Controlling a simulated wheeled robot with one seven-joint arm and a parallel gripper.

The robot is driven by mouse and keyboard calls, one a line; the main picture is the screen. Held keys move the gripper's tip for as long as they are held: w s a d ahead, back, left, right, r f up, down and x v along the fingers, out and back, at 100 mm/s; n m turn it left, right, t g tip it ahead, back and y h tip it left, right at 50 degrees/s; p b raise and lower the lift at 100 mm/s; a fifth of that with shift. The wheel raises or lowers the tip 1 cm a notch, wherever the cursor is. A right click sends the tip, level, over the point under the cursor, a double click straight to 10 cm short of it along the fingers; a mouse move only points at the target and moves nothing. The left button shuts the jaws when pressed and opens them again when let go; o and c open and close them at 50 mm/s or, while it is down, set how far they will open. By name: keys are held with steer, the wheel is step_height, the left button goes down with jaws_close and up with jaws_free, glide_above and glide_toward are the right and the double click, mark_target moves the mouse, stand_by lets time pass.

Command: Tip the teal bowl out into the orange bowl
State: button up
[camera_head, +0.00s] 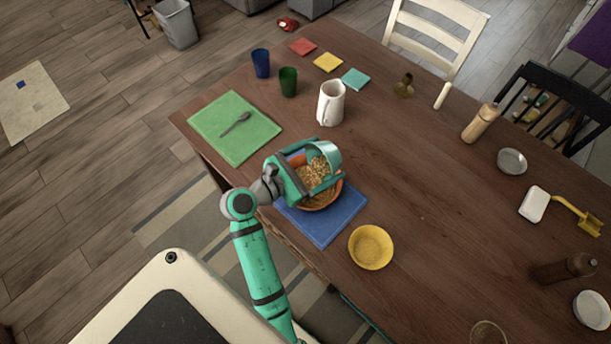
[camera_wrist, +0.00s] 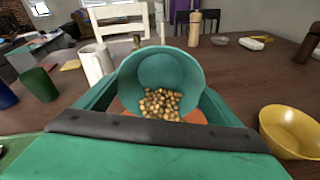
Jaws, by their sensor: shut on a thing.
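The teal bowl (camera_head: 331,154) is tilted on its side above the orange bowl, its opening facing my gripper's wrist side. In the wrist view the teal bowl (camera_wrist: 160,72) shows its inside, with small tan pieces (camera_wrist: 160,103) at its lower rim. My gripper (camera_head: 328,167) is shut on the teal bowl, with a finger on each side. The orange bowl (camera_head: 322,207) sits below on a blue mat (camera_head: 338,222) and has tan pieces in it. In the wrist view only a strip of the orange bowl (camera_wrist: 196,117) shows; the teal bowl and my gripper hide the rest.
A yellow bowl (camera_head: 371,247) stands right of the blue mat. A white pitcher (camera_head: 331,103), a green cup (camera_head: 288,82) and a blue cup (camera_head: 261,63) stand behind. A green mat (camera_head: 216,138) with a spoon lies left. The table's middle right is clear.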

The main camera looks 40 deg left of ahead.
steer(key=shift+s+a, duration=0.1)
steer(key=shift+d, duration=0.3)
steer(key=shift+s+a+t, duration=0.1)
steer(key=shift+a+t, duration=0.2)
steer(key=shift+a, duration=0.35)
steer(key=shift+d+r, duration=0.1)
steer(key=shift+d, duration=0.25)
steer(key=shift+t, duration=0.3)
steer(key=shift+s+a, duration=0.15)
steer(key=shift+s+a+t+h, duration=0.1)
steer(key=shift+s+t+h, duration=0.2)
steer(key=shift+t, duration=0.4)
steer(key=shift+s+a+t+h, duration=0.1)
steer(key=shift+s+t+h, duration=0.2)
steer(key=shift+t, duration=0.4)
steer(key=shift+s+r, duration=0.1)
steer(key=shift+r, duration=0.1)
steer(key=shift+f, duration=0.1)
